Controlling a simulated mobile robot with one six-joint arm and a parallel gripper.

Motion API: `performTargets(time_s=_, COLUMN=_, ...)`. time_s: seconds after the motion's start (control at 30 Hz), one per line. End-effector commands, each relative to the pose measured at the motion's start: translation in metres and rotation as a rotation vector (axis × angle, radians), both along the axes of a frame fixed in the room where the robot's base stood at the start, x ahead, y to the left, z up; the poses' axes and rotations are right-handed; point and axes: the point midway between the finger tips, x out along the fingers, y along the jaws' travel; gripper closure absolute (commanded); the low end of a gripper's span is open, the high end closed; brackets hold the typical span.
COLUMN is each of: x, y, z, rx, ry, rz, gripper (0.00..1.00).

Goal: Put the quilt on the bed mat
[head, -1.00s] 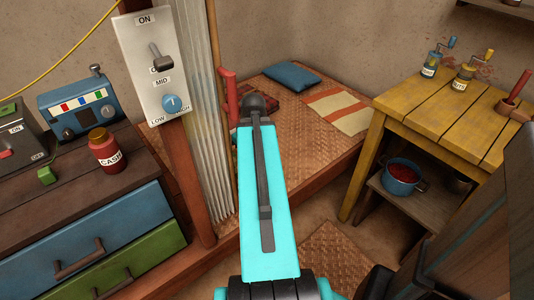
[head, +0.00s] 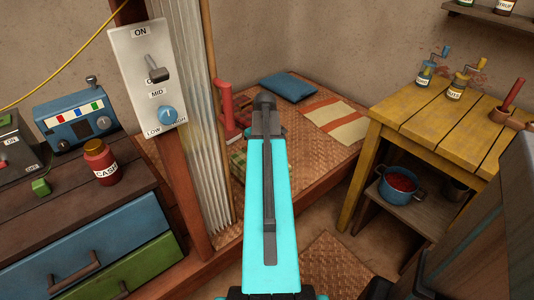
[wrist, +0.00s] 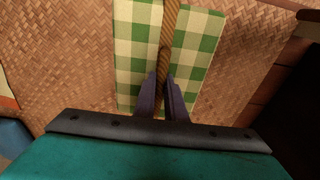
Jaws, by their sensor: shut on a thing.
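The quilt (wrist: 136,50) is a green and cream checked cloth with a brown rope-like cord across it. In the wrist view it lies in line with my gripper (wrist: 166,84), whose two dark fingers are closed on the cord at its middle. In the head view a green checked part of the quilt (head: 238,163) shows left of my arm; the rest, and my fingers, are hidden behind the arm. The bed mat (head: 313,147) is woven brown on a low wooden frame. The quilt is over the mat; I cannot tell whether it touches it.
A blue pillow (head: 288,87) and a striped cloth (head: 339,118) lie at the mat's back. A red object (head: 228,108) stands at its left, by a ribbed panel (head: 203,120). A yellow table (head: 440,110) stands right. Bare mat lies right of my arm.

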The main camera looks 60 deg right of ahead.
Motion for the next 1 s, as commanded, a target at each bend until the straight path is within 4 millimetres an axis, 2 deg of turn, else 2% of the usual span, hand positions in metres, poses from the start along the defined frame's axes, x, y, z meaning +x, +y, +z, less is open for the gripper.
performTargets(time_s=0.03, x=0.002, y=-0.009, z=0.0, rx=-0.001, ry=-0.001, rz=-0.002, gripper=1.0)
performTargets(time_s=0.2, x=0.003, y=-0.027, z=-0.002, rx=-0.001, ry=-0.001, rz=-0.001, gripper=1.0)
performTargets(time_s=0.5, x=0.005, y=-0.053, z=-0.004, rx=-0.001, ry=-0.001, rz=-0.002, gripper=1.0)
performTargets(time_s=1.0, x=0.005, y=-0.056, z=-0.006, rx=-0.001, ry=-0.001, rz=-0.001, gripper=1.0)
